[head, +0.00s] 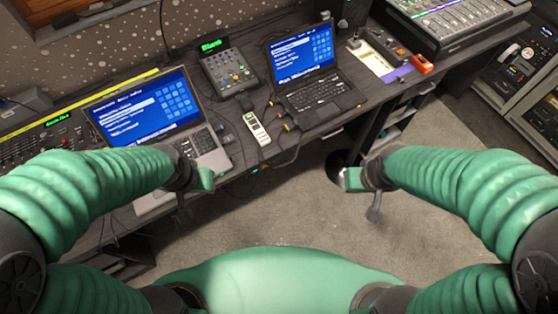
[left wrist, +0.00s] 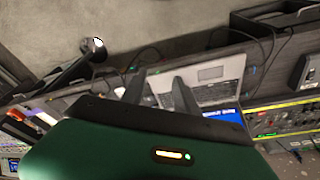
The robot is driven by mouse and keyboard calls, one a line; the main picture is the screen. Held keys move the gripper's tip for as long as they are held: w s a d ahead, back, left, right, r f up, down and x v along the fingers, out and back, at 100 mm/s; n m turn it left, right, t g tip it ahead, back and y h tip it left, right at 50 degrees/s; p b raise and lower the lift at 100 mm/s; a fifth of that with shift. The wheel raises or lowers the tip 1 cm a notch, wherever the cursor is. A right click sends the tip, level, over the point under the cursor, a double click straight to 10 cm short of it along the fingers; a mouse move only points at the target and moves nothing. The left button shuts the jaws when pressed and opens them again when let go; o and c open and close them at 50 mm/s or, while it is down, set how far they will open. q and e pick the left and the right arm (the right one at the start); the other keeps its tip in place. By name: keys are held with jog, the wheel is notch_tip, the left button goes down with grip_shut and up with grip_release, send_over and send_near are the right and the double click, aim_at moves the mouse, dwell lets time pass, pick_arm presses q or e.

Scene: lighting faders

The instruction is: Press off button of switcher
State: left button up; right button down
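No label naming the switcher is readable. A dark box with knobs, small buttons and a green display (head: 228,72) stands between the two laptops in the head view. A slim white device with small buttons (head: 256,128) lies in front of it; I cannot tell which is the switcher or pick out an off button. My left gripper (head: 183,210) hangs in front of the left laptop, apart from both devices. In the left wrist view its two dark fingers (left wrist: 156,85) are spread with nothing between them. My right gripper (head: 374,210) is over the floor; its opening is unclear.
A left laptop (head: 150,110) and a right laptop (head: 310,75) stand open on the dark desk. Cables lie around the white device. A fader console (head: 450,20) is at the back right, with an orange item (head: 421,63) near it. Carpet (head: 280,215) lies clear below the desk.

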pick_arm(q)
jog(key=shift+w+a, duration=0.1)
jog(key=shift+a, duration=0.05)
jog(key=c, duration=0.5)
jog(key=shift+a, duration=0.15)
jog(key=shift+c, duration=1.1)
jog(key=shift+a, duration=0.25)
grip_shut()
jog(key=shift+d, duration=0.35)
jog(key=shift+a, duration=0.1)
